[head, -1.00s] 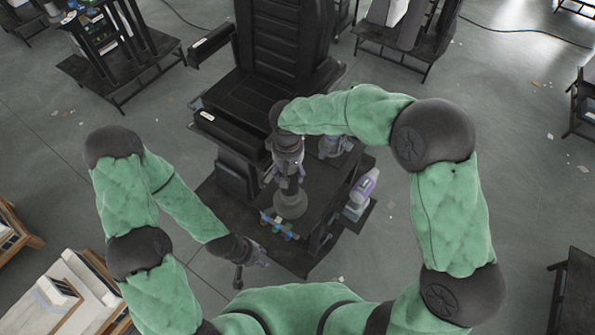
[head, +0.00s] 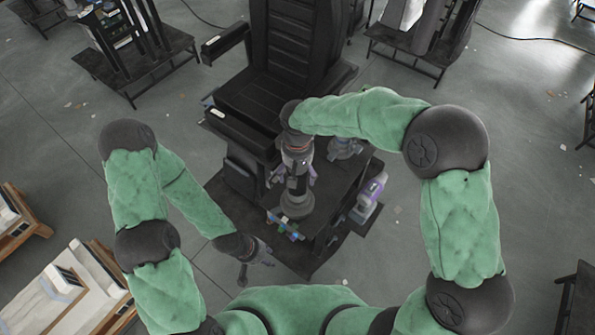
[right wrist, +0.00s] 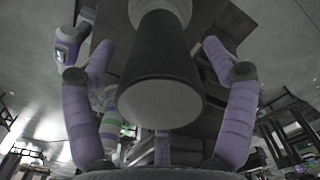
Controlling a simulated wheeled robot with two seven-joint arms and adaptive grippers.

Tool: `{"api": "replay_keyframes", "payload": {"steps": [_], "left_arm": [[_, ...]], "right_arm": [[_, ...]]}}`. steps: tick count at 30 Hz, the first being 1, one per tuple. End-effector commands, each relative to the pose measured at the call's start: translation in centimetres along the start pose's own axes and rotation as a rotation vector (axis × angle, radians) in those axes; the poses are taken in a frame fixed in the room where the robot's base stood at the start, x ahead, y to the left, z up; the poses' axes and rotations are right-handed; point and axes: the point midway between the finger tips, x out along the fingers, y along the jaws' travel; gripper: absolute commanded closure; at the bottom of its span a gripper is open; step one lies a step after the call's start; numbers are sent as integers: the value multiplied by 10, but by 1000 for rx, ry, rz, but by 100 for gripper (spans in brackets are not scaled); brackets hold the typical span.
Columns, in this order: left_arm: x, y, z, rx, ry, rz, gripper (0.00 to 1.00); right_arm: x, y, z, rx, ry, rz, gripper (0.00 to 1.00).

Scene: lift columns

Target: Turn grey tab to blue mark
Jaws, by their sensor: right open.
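A dark grey upright post (head: 297,205) with a wider foot stands on the black platform. In the right wrist view a dark cylinder with a pale round end (right wrist: 165,88) fills the middle. My right gripper (head: 292,181) is above the post, fingers spread; in the right wrist view its purple fingers are on both sides of the cylinder, with gaps. My left gripper (head: 255,268) hangs empty at the platform's near left, its fingers apart. I cannot make out the grey tab or the blue mark at this size; my right gripper may cover part of them.
Small coloured pieces (head: 285,225) lie at the post's near side. A white and purple bottle (head: 371,192) stands on the right shelf. A grey device (head: 345,148) is behind, right. A black chair-like seat (head: 262,92) rises beyond. Open floor (head: 420,220) lies to the right.

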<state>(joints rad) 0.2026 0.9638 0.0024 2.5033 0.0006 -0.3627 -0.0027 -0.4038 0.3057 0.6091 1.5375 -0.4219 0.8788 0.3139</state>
Motion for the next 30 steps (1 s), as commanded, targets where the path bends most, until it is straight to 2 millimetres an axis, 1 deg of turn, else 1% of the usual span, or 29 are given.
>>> {"api": "replay_keyframes", "payload": {"steps": [5,12,15,18,21,24,30], "left_arm": [[0,0,0,0,0,0,60],[0,0,0,0,0,0,60],[0,0,0,0,0,0,60],[0,0,0,0,0,0,60],[0,0,0,0,0,0,60],[0,0,0,0,0,0,60],[0,0,0,0,0,0,60]], "right_arm": [[-24,0,-1,-1,5,1,15],[-72,0,-1,-1,4,0,15],[-90,0,-1,0,5,-1,15],[-102,0,-1,0,3,0,15],[-111,0,0,0,1,0,15],[-116,0,0,0,0,0,15],[-117,0,0,0,-1,0,15]]}}
